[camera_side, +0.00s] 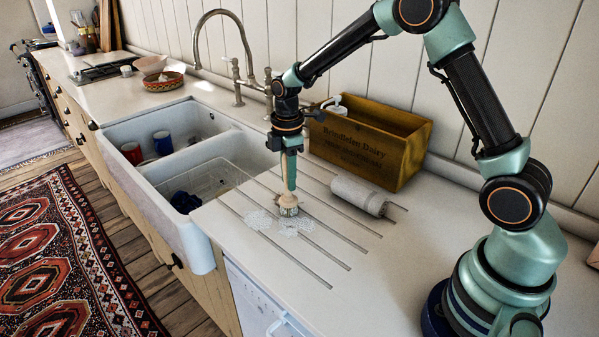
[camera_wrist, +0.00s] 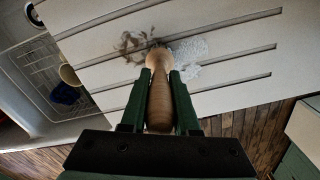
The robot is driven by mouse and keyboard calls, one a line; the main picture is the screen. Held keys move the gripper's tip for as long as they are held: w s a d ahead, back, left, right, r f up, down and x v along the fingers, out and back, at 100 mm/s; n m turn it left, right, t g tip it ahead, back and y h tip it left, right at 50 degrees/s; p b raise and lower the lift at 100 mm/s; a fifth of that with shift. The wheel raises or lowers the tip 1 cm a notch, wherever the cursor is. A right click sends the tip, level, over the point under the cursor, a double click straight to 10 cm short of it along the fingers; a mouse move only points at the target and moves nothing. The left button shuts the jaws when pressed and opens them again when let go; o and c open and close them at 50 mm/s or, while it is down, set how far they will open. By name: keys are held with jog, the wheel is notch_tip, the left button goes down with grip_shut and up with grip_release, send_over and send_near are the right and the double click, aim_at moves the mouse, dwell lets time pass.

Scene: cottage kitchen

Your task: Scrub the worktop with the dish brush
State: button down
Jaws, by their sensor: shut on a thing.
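My gripper (camera_side: 289,178) is shut on the wooden handle of the dish brush (camera_side: 288,203). The brush points down, with its bristled head at the grooved part of the pale worktop (camera_side: 235,238). Whether the bristles press on the surface is hard to tell. In the wrist view the brush handle (camera_wrist: 160,103) runs between the two green fingers (camera_wrist: 160,76). A brownish smear (camera_wrist: 131,43) shows left of the head and a white foamy patch (camera_wrist: 188,50) to its right. The bristles are mostly hidden there.
A grey-white roll (camera_side: 355,195) lies right of the brush. A wooden box (camera_side: 385,150) with a white bottle stands behind. The white double sink (camera_side: 150,193) is at left, with mugs and a rack inside. A tap (camera_side: 238,75) rises behind it. The front worktop is clear.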

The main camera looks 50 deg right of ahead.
jog(key=w, duration=0.6)
jog(key=shift+d, duration=2.55)
jog(key=s, duration=1.2)
notch_tip(320, 180, up, 8)
jog(key=shift+s, duration=0.4)
jog(key=shift+a+r, duration=0.1)
